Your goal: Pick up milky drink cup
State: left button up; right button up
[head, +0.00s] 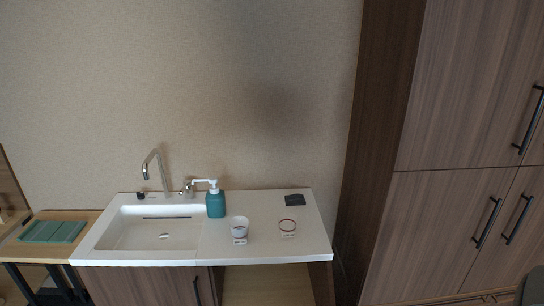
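A small cup with a whitish, milky look (240,229) stands upright on the white counter, right of the sink and in front of the soap bottle. A second, clearer cup with a reddish rim (287,227) stands to its right, apart from it. Both have a small label on the front, too small to read. Neither of my grippers shows in the head view.
A teal pump bottle (216,204) stands close behind the milky cup. The sink (150,233) with a tap (157,168) is at left. A dark small block (295,199) lies at the back right. Tall wooden cabinets (459,120) stand at right. The counter (262,251) front is clear.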

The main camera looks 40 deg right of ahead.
aim_at(239, 226)
jog(key=k+l+z, duration=0.2)
jog(key=l, duration=0.35)
jog(key=k+l+z, duration=0.2)
jog(key=l, duration=0.35)
jog(key=l+z, duration=0.2)
jog(key=l, duration=0.35)
